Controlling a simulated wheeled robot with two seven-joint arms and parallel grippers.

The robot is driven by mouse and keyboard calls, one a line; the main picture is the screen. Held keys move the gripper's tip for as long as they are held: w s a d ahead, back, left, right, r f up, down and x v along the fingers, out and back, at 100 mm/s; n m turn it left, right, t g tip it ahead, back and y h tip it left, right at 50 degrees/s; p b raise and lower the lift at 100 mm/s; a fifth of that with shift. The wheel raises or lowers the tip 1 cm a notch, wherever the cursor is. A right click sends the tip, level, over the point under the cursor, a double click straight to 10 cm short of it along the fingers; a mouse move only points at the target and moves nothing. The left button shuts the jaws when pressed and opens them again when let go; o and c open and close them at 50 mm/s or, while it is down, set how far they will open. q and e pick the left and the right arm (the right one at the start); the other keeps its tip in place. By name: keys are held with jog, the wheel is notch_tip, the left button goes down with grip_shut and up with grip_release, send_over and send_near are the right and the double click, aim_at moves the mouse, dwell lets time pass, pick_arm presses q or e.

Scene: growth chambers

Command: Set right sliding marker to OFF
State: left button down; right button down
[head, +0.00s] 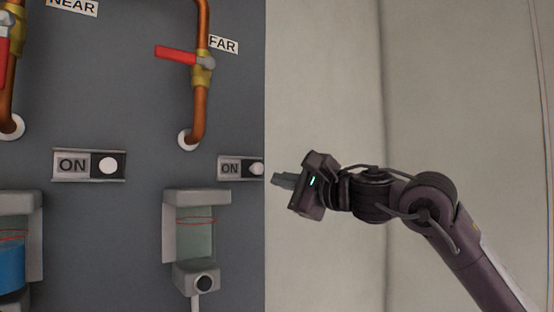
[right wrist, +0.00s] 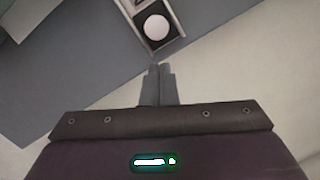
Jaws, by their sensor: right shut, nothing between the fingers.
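The right sliding marker is a white round knob (head: 257,169) on a small rail plate (head: 229,168) at the panel's right edge. The word ON shows to the knob's left. In the right wrist view the knob (right wrist: 156,27) sits on a dark square just beyond my fingertips. My right gripper (head: 282,181) is shut and empty, its fingertips a little right of and below the knob in the head view. The fingers (right wrist: 160,72) appear apart from the plate. A second marker plate (head: 60,165) on the left also shows ON, with its white knob (head: 108,166) at the right. My left gripper is out of view.
Copper pipes with red valve handles (head: 176,53) run above, labelled NEAR (head: 73,6) and FAR (head: 223,45). A grey holder with a clear vessel (head: 195,240) hangs below the plates. Bare pale wall (head: 325,80) lies right of the grey panel.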

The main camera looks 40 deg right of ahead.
aim_at(255, 168)
jog(key=shift+a+r+p, duration=0.3)
jog(key=shift+a+r, duration=0.05)
jog(key=shift+a, duration=0.5)
jog(key=shift+w, duration=0.1)
jog(key=a, duration=0.5)
jog(key=shift+w+a, duration=0.1)
jog(key=shift+w, duration=0.05)
jog(key=shift+b, duration=0.35)
